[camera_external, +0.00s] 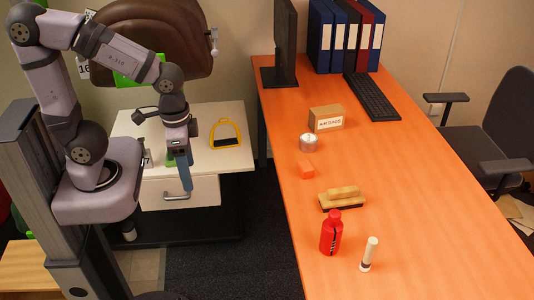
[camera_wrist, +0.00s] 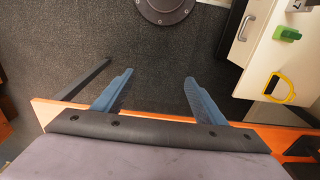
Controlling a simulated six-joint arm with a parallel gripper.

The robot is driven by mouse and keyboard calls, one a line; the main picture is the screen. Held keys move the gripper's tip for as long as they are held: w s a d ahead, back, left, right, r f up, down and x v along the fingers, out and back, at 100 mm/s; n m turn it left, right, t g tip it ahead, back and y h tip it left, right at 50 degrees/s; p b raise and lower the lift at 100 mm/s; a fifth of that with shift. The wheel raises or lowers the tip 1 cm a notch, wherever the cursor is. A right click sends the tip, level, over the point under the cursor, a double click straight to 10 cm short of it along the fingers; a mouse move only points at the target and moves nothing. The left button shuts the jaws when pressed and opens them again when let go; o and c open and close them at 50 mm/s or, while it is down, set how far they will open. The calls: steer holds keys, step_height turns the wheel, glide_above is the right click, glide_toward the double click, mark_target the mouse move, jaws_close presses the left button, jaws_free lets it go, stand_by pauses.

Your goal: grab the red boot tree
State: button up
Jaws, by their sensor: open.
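I cannot make out a red boot tree in either view. The plainly red object is a bottle (camera_external: 331,236) with a dark label, standing upright near the desk's front-left edge. My gripper (camera_external: 186,187) hangs pointing down in front of the white drawer cabinet, left of the desk and well apart from the bottle.
The white cabinet (camera_external: 205,175) bears a yellow stirrup (camera_external: 226,133). A brown saddle (camera_external: 165,35) stands behind.

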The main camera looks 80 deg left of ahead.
steer(key=w+a+f+t+b, duration=0.15)
steer(key=w+t+b, duration=0.25)
steer(key=w, duration=0.6)
steer(key=w+f+t+b, duration=0.3)
steer(key=w+t+b, duration=0.15)
steer(key=w, duration=0.65)
step_height(320, 180, up, 2)
steer(key=r+m+t+h+b, duration=0.1)
steer(key=m+t+h+b, duration=0.55)
steer(key=h+b, duration=0.35)
glide_above(328, 227)
steer(key=s+a, duration=0.2)
steer(key=a, duration=0.2)
steer(key=y, duration=0.1)
steer(key=shift+n, duration=0.35)
steer(key=f, duration=1.3)
steer(key=shift+s+a, duration=0.1)
steer(key=shift+s, duration=0.1)
steer(key=shift+p+x, duration=0.55)
steer(key=shift+x, duration=3.1)
steer(key=shift+r, duration=0.15)
steer(key=c, duration=1.3)
